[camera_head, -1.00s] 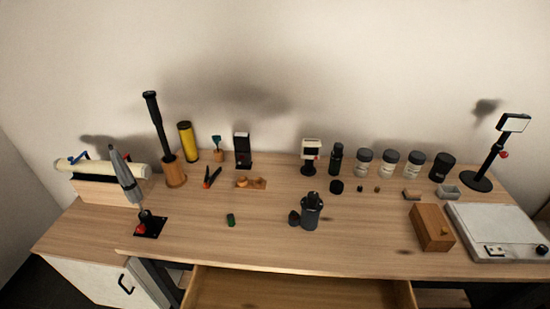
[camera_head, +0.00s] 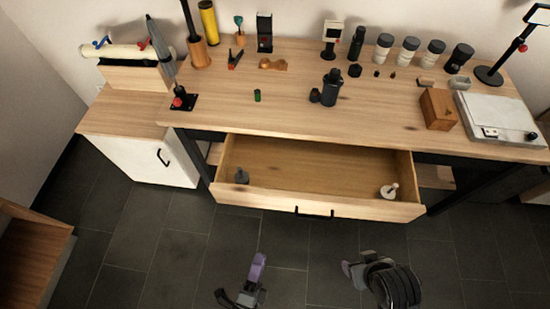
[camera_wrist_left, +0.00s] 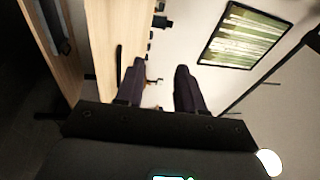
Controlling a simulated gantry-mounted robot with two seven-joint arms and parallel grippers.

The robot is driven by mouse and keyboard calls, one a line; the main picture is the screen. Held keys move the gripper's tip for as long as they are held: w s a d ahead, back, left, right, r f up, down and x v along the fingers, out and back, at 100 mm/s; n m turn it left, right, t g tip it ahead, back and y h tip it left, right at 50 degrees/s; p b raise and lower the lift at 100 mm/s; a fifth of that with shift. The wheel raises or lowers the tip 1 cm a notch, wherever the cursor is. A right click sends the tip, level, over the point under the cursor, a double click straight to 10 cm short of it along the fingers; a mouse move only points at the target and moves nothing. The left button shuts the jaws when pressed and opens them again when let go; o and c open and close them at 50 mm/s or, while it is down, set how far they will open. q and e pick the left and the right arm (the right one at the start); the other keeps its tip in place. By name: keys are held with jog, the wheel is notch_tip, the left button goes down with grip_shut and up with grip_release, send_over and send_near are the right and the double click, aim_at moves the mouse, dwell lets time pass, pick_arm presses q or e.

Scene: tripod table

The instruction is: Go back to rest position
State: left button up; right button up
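My left gripper (camera_head: 241,279) hangs over the floor in front of the table, at the lower middle of the head view. In the left wrist view its two dark fingers (camera_wrist_left: 158,82) stand apart with nothing between them. My right gripper (camera_head: 352,272) is at the lower right of the left one, also in front of the table; its fingers are partly hidden and their gap cannot be seen. Neither gripper touches the table or the drawer in the head view.
The wooden table (camera_head: 300,114) carries several bottles, jars and tools. Its drawer (camera_head: 310,160) stands open towards me, with a small item at each end. A white cabinet (camera_head: 150,160) stands left. Dark tiled floor (camera_head: 180,245) is clear around the grippers.

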pick_arm(q)
jog(key=w+a+r+n+g+y+p, duration=0.1)
jog(key=w+a+r+n+g+y, duration=0.1)
jog(key=w+a+r+n+g, duration=0.35)
jog(key=w+a+r+n+g+y+p, duration=0.1)
jog(key=w+a+r+n+g+y, duration=0.25)
jog(key=a+n, duration=0.4)
jog(key=s+a+n+g, duration=0.5)
jog(key=s+n+g, duration=0.15)
jog(key=s, duration=0.55)
notch_tip(320, 180, up, 38)
jog(key=p, duration=3.8)
pick_arm(e)
notch_tip(320, 180, up, 40)
jog(key=s, duration=0.1)
pick_arm(q)
notch_tip(320, 180, down, 62)
jog(key=b, duration=6.2)
jog(key=shift+w+d+f+b, duration=0.15)
jog(key=shift+w+d+b, duration=0.05)
jog(key=shift+w+b, duration=0.1)
pick_arm(e)
notch_tip(320, 180, down, 63)
jog(key=shift+a, duration=0.25)
pick_arm(q)
jog(key=shift+m, duration=0.25)
pick_arm(e)
jog(key=shift+s+a+r, duration=0.1)
jog(key=shift+a+r, duration=0.05)
jog(key=shift+r, duration=0.05)
